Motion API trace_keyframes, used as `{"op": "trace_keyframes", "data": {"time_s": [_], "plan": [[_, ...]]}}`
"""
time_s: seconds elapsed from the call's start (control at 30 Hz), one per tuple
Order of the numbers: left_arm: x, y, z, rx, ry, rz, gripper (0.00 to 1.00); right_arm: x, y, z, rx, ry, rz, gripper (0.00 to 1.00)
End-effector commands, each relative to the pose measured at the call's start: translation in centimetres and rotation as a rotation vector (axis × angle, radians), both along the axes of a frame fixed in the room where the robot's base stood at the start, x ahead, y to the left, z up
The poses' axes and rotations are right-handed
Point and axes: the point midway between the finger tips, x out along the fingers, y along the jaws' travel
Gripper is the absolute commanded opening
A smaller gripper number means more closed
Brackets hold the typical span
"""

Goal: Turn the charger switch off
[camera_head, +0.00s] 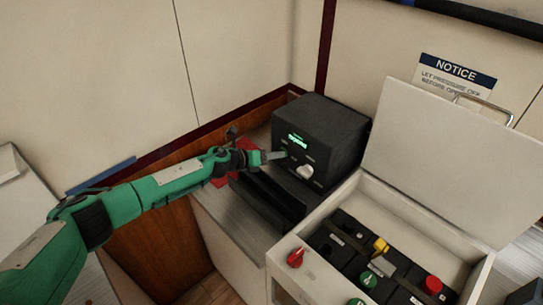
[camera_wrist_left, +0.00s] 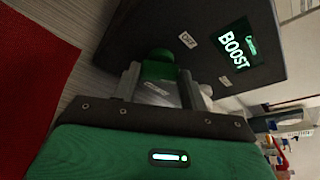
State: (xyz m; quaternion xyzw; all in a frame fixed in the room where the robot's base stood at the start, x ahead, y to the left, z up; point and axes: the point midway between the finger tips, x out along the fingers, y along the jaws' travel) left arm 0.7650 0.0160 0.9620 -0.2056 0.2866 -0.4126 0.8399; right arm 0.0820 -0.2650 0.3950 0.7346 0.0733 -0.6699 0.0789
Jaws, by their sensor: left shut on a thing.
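The charger is a black box (camera_head: 325,128) on the counter, with a lit green display (camera_head: 297,139) on its front. In the left wrist view the display (camera_wrist_left: 236,46) reads BOOST, and a small label (camera_wrist_left: 188,40) beside it appears to read OFF. My left gripper (camera_head: 281,155) reaches the charger's front just below the display. In the left wrist view its fingers are shut on a green switch (camera_wrist_left: 158,66), partly hidden by the fingers. A white knob (camera_head: 305,172) sits to the right on the same front. My right gripper is not in view.
An open white box (camera_head: 395,205) stands at the right, its lid raised. It holds dark panels with a red knob (camera_head: 432,284), a yellow knob (camera_head: 381,245) and green knobs. Another red knob (camera_head: 296,257) is on its near side. A black tray-like thing (camera_head: 266,201) lies before the charger.

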Motion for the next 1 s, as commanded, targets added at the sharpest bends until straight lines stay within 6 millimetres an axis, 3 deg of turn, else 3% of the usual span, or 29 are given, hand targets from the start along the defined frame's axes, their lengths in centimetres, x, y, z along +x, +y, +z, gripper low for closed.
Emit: {"op": "trace_keyframes", "data": {"time_s": [0.03,0.07,0.17,0.57,1.0], "plan": [[0.1,0.1,0.1,0.0,-0.002,0.003,0.21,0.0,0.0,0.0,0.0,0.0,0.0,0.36],[0.1,0.1,0.1,0.0,-0.002,0.003,0.47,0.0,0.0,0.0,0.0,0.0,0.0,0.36],[0.1,0.1,0.1,0.0,-0.001,0.003,0.65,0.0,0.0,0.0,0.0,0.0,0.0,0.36],[-0.2,0.6,0.2,0.001,-0.001,0.002,0.65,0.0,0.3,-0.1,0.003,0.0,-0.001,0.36],[-3.4,6.0,2.1,0.002,-0.003,0.002,0.65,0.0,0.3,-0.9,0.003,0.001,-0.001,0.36]]}}
